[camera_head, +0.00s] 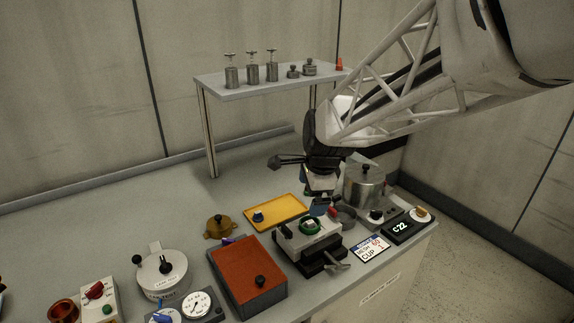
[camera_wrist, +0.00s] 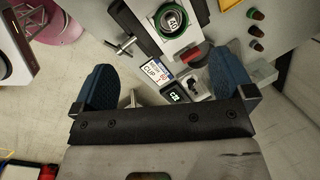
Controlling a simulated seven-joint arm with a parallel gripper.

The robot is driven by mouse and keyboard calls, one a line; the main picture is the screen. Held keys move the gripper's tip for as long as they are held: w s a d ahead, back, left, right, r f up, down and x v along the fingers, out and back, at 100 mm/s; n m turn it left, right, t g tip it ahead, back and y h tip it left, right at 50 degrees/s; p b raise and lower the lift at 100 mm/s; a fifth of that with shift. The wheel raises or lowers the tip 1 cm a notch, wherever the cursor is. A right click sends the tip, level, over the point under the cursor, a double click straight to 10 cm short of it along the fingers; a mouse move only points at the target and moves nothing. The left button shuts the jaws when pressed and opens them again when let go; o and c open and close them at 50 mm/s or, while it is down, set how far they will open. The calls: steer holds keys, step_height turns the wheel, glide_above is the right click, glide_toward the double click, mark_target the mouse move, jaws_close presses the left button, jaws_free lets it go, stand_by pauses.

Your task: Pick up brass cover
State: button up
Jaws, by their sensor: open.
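The brass cover (camera_head: 220,226) is a round, brass-coloured lid with a small knob, resting on the bench left of the yellow tray. I do not make it out in the wrist view. My gripper (camera_head: 320,204) hangs over the right part of the bench, near the green-ringed device and right of the brass cover, clearly apart from it. In the wrist view my gripper (camera_wrist: 165,84) has its two blue fingertips spread wide with nothing held between them.
The yellow tray (camera_head: 288,207) holds a small blue item. A box with an orange-red top (camera_head: 246,268) stands in front of the cover. The green-ringed device (camera_head: 309,225) and metal pot (camera_head: 365,186) stand right. A raised shelf (camera_head: 240,90) holds metal cylinders. Bench behind the cover is clear.

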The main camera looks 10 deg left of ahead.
steer(key=w+a+f+m, duration=0.2)
steer(key=a+f, duration=0.1)
steer(key=a, duration=0.3)
steer(key=w+a+f+m, duration=0.2)
steer(key=a+f, duration=0.1)
steer(key=a, duration=0.4)
steer(key=m+y, duration=0.1)
steer(key=m, duration=0.4)
glide_toward(219, 217)
steer(key=shift+g, duration=0.4)
steer(key=x, duration=0.4)
steer(key=shift+w+f, duration=0.4)
steer(key=shift+w, duration=0.05)
steer(key=shift+f, duration=0.1)
steer(key=shift+x, duration=1.15)
steer(key=shift+f, duration=0.1)
steer(key=shift+x, duration=2.55)
steer(key=shift+s, duration=0.1)
steer(key=shift+a, duration=0.1)
steer(key=c, duration=0.8)
